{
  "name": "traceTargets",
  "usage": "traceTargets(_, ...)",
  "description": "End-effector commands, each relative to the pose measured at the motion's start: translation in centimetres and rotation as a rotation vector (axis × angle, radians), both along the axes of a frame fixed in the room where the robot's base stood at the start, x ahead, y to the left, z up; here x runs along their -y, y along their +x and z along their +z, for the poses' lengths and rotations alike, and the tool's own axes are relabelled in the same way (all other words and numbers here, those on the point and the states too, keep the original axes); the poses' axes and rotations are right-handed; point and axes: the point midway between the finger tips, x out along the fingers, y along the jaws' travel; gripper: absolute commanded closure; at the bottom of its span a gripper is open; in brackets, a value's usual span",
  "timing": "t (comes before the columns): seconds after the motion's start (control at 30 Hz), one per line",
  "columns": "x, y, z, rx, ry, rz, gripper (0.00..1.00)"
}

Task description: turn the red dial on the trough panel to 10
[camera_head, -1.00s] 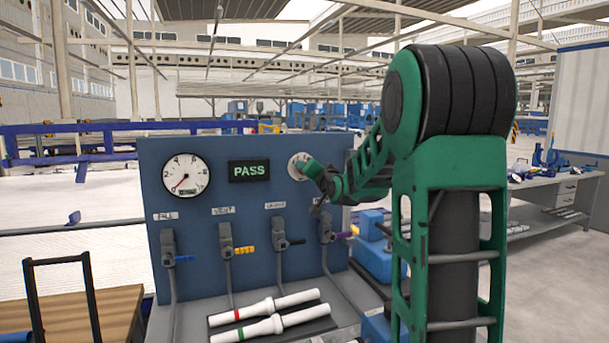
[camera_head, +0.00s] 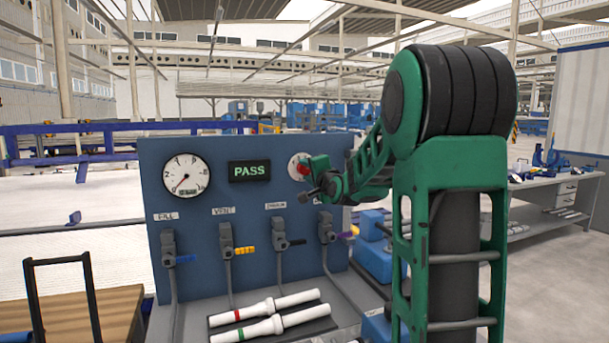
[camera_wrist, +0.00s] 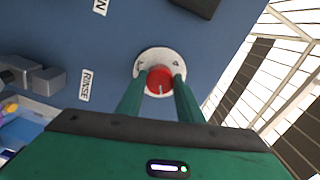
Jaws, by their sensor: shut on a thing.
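The red dial (camera_wrist: 160,79) sits on a round white scale plate (camera_wrist: 146,62) on the blue trough panel (camera_head: 270,225). My gripper (camera_wrist: 160,92) is shut on the red dial, one green finger on each side of it. In the head view, my gripper (camera_head: 308,167) is at the panel's upper right and the dial shows only in part. A short light mark shows on the dial's face in the wrist view. Most scale figures are hidden or too small to read.
Several valves with coloured handles (camera_head: 244,250) stand below. Two white pipes (camera_head: 270,325) lie on the bench. A worktable (camera_head: 548,200) stands at right.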

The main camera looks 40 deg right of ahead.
Motion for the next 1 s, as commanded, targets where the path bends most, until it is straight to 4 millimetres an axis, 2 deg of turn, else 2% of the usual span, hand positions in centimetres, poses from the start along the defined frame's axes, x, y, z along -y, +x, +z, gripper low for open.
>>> traceTargets(0.43,0.1,-0.1,-0.4,-0.005,0.014,-0.002,0.89)
traceTargets(0.47,0.1,-0.1,-0.4,-0.005,0.014,-0.002,0.62)
traceTargets(0.5,0.1,-0.1,-0.4,-0.005,0.014,-0.002,0.53)
traceTargets(0.53,0.1,-0.1,-0.4,-0.004,0.013,-0.002,0.48)
traceTargets(0.83,0.0,-0.1,-0.2,-0.001,0.011,-0.001,0.48)
traceTargets(1.0,-0.3,-1.5,0.0,0.001,0.010,-0.001,0.48)
